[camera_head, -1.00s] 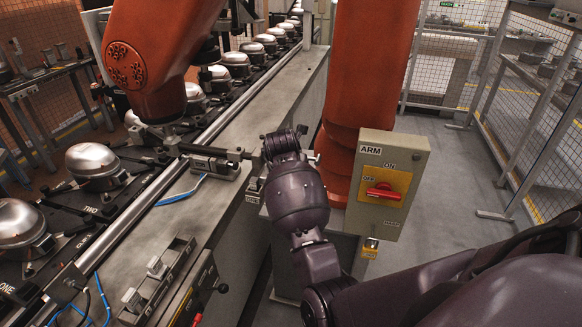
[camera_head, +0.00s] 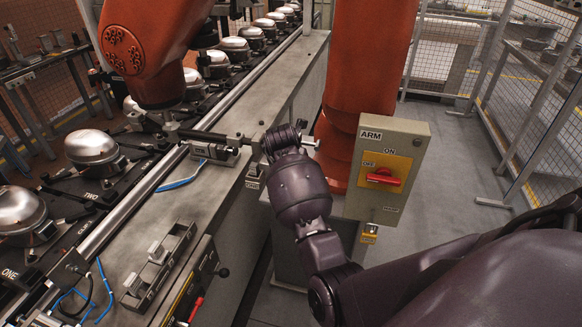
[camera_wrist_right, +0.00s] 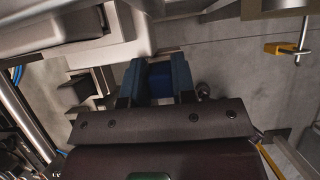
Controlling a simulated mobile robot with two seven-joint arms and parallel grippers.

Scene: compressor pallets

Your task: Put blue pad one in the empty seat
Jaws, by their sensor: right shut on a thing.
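My right gripper (camera_wrist_right: 157,82) shows in the right wrist view with its two dark blue fingers shut on a blue block, blue pad one (camera_wrist_right: 160,84). A small grey rack (camera_head: 135,284) with compartments and light blocks lies on the conveyor's side ledge, left of and nearer than the wrist. I cannot tell which place is the empty seat. My left gripper is not in view.
A grey control box (camera_head: 412,190) marked ARM, with a red switch, stands right of my wrist. An orange robot arm (camera_head: 150,45) hangs over the conveyor. Silver compressors (camera_head: 92,147) stand on dark pallets at left. Grey floor (camera_head: 450,150) lies clear at right.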

